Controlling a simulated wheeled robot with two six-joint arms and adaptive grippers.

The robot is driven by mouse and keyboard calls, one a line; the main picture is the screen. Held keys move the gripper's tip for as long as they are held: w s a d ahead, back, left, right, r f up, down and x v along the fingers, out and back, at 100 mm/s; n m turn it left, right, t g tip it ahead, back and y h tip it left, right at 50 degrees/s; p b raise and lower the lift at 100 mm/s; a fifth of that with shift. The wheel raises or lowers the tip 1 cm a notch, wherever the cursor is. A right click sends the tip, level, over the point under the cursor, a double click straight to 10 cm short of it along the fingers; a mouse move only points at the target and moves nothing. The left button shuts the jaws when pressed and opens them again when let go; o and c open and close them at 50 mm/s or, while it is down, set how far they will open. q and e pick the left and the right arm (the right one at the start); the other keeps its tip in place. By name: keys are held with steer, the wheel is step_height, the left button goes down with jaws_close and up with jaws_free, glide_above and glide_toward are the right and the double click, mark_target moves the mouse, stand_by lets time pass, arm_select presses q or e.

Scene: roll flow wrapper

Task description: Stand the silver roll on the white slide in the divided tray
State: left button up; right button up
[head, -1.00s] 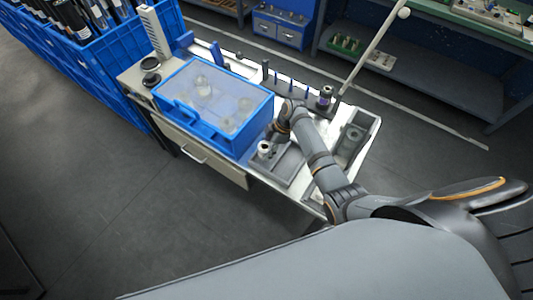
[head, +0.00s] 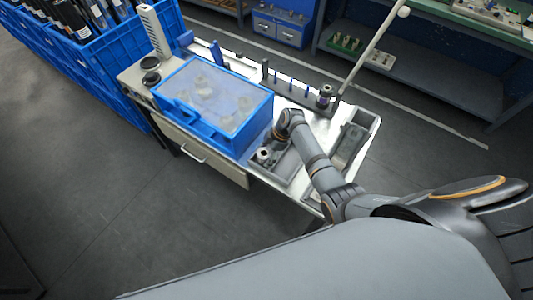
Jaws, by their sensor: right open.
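A grey tray (head: 287,176) with low walls lies at the front of the white table. A small, pale, short cylinder with a dark centre stands upright in its left part; it looks like the silver roll (head: 263,154). My right gripper (head: 267,152) is open and points down right at this roll, with its dark fingers beside it. I cannot tell whether they touch it. The white slide under the roll cannot be made out, and my right arm covers part of the tray. My left gripper is not in view.
A blue bin with a clear lid (head: 216,100) stands left of the tray. A rack of upright pegs (head: 305,95) and a pale slanted pole (head: 373,45) are behind. Another grey tray (head: 365,121) lies to the right of my arm. Blue crates (head: 95,60) stand at left.

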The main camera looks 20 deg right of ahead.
steer(key=v, duration=1.2)
steer(key=shift+f, duration=0.1)
